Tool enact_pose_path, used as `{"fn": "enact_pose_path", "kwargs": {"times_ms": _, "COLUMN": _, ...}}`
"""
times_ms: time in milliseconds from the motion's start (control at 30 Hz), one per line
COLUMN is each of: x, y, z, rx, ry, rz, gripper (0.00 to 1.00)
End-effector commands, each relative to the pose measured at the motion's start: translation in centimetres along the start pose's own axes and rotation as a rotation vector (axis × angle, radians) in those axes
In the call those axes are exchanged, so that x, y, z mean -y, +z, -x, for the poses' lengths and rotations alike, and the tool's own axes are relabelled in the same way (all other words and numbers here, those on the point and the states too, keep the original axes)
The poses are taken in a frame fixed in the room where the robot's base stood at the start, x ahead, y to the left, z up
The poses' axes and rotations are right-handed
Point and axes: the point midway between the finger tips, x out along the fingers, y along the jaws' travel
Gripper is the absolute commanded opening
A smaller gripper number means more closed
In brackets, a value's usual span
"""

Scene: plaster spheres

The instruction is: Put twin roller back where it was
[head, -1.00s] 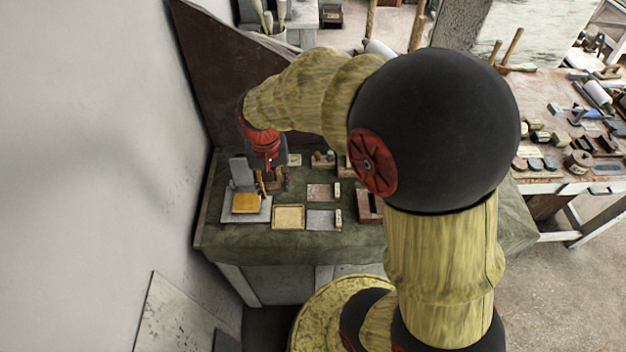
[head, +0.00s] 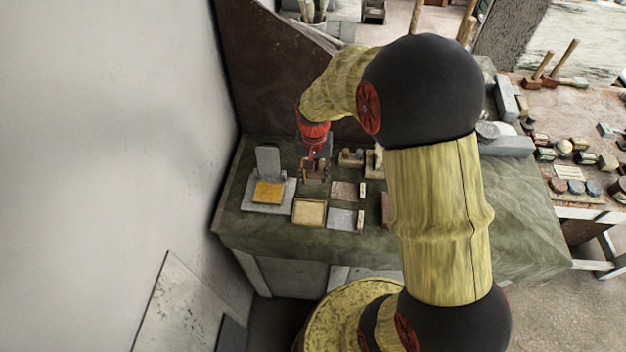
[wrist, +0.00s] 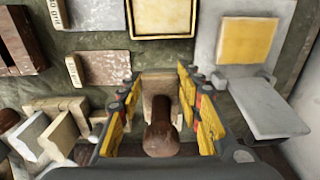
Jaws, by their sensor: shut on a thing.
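My gripper (head: 314,165) hangs over the back left of the green-covered table in the head view. In the wrist view my gripper (wrist: 162,100) is shut on the twin roller (wrist: 160,132), whose brown wooden handle shows end-on between the yellow-padded fingers. A pale beige piece (wrist: 160,82) shows just beyond the handle; I cannot tell if it belongs to the roller or lies below it. The roller's rolling parts and any contact with the table are hidden.
A grey base with a yellow pad (head: 267,192) and upright slab (head: 268,160) stands left. A framed tray (head: 309,212), reddish plate (head: 345,190) and grey plate (head: 342,218) lie in front. Pale blocks (wrist: 48,135) stand left in the wrist view. The wall bounds the left.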

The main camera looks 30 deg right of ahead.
Motion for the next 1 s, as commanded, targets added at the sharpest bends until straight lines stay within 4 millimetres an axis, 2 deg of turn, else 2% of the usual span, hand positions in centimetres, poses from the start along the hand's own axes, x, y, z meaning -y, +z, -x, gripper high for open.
{"fn": "enact_pose_path", "kwargs": {"times_ms": 100, "x": 0.3, "y": -1.2, "z": -1.5, "rx": -0.001, "ry": 0.000, "rz": 0.000, "gripper": 0.00}}
{"fn": "enact_pose_path", "kwargs": {"times_ms": 367, "x": 0.6, "y": -2.2, "z": -2.9, "rx": -0.001, "ry": 0.000, "rz": -0.001, "gripper": 0.00}}
{"fn": "enact_pose_path", "kwargs": {"times_ms": 600, "x": 0.6, "y": -2.0, "z": -5.9, "rx": 0.000, "ry": 0.000, "rz": 0.000, "gripper": 0.00}}
{"fn": "enact_pose_path", "kwargs": {"times_ms": 967, "x": 0.6, "y": -2.0, "z": -6.2, "rx": -0.002, "ry": -0.001, "rz": 0.000, "gripper": 0.00}}
{"fn": "enact_pose_path", "kwargs": {"times_ms": 1000, "x": 0.6, "y": -2.0, "z": -6.2, "rx": -0.002, "ry": -0.001, "rz": 0.000, "gripper": 0.36}}
